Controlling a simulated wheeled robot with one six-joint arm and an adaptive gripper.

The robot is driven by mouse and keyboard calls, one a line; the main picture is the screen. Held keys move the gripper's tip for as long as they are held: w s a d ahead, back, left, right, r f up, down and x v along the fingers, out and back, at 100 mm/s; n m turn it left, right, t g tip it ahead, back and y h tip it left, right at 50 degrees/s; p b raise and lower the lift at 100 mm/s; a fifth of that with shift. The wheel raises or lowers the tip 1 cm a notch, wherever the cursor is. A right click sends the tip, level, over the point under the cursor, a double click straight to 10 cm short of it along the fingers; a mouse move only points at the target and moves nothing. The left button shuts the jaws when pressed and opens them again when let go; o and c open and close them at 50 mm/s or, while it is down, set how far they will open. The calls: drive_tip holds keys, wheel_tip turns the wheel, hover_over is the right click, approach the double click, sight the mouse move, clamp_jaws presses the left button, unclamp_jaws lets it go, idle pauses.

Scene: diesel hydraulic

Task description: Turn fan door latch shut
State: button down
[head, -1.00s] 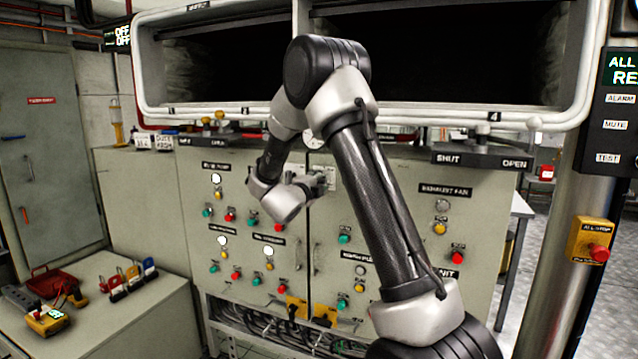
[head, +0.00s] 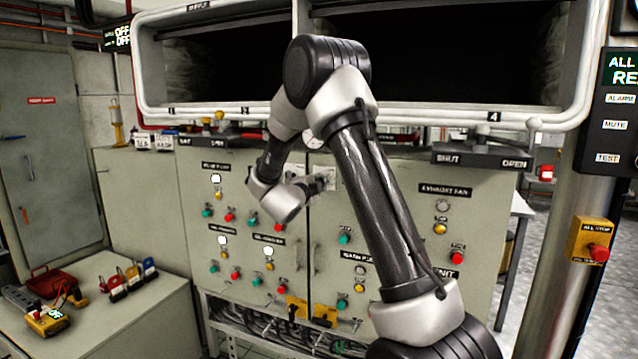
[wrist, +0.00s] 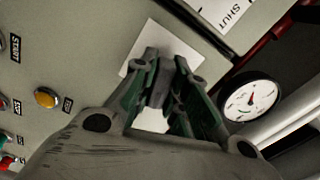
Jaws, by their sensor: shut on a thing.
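My gripper (wrist: 160,92) is at the grey cabinet front, its green-padded fingers shut on a small grey part that I take to be the fan door latch (wrist: 157,88). A pale plate (wrist: 137,48) lies behind it on the panel. The fingers hide most of the latch, so its exact angle cannot be told. In the head view my gripper (head: 312,184) is at the panel near the seam between the cabinet doors, partly hidden by my own wrist.
A round gauge (wrist: 249,98) and a SHUT label (wrist: 237,14) are close by. Push buttons, such as a yellow one (wrist: 45,97), dot the panel. A SHUT/OPEN lever plate (head: 480,160) lies on the cabinet top at right. A bench (head: 140,320) stands at lower left.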

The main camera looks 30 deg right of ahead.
drive_tip(key=n, duration=1.1)
drive_tip(key=shift+n, duration=1.8)
drive_tip(key=c, duration=1.4)
unclamp_jaws()
drive_tip(key=v, duration=1.2)
